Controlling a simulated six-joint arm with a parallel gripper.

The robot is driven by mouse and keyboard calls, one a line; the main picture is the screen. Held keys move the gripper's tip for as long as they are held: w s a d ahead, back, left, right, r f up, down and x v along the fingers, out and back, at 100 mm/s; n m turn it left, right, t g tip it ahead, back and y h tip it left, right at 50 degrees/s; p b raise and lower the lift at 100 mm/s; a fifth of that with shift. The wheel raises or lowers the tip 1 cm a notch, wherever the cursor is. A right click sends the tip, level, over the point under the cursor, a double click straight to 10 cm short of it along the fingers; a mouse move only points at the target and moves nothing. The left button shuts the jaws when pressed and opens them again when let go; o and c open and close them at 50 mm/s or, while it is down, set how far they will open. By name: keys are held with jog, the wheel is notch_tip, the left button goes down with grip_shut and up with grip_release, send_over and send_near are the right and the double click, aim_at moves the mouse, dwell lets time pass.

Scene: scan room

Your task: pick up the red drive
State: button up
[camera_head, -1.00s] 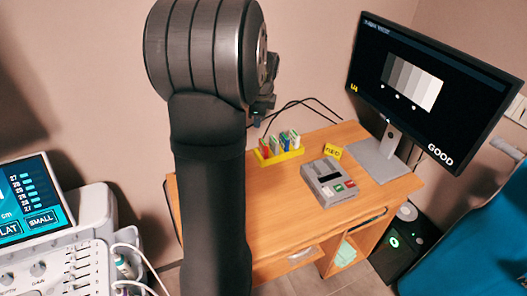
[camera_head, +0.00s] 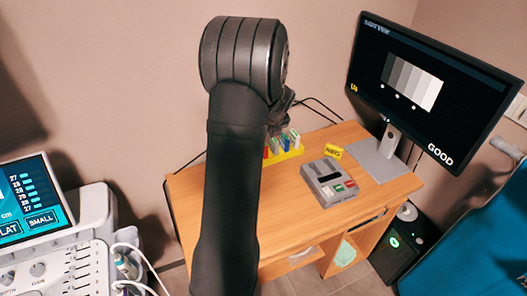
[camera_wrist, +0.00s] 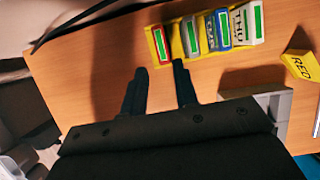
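The red drive (camera_wrist: 160,45) stands at the left end of a yellow rack (camera_wrist: 177,41) in the wrist view, with a green label on top. In the head view the red drive (camera_head: 265,152) shows only as a small sliver beside my arm. My gripper (camera_wrist: 160,67) is open and empty. Its two dark fingers are apart, with their tips just short of the red drive in the wrist view; the height gap cannot be judged. In the head view my gripper (camera_head: 279,122) is partly hidden behind my arm, above the rack.
Grey, blue and white drives (camera_wrist: 219,31) stand close beside the red one. A yellow sign (camera_wrist: 301,64) reads RED. A grey device (camera_head: 328,182) sits on the wooden desk (camera_head: 300,220), right of the rack. A monitor (camera_head: 425,90) stands at the desk's right. The desk front is clear.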

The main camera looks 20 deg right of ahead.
jog(key=x, duration=1)
jog(key=shift+w+d, duration=0.15)
jog(key=shift+w, duration=0.2)
jog(key=shift+r, duration=0.1)
grip_shut()
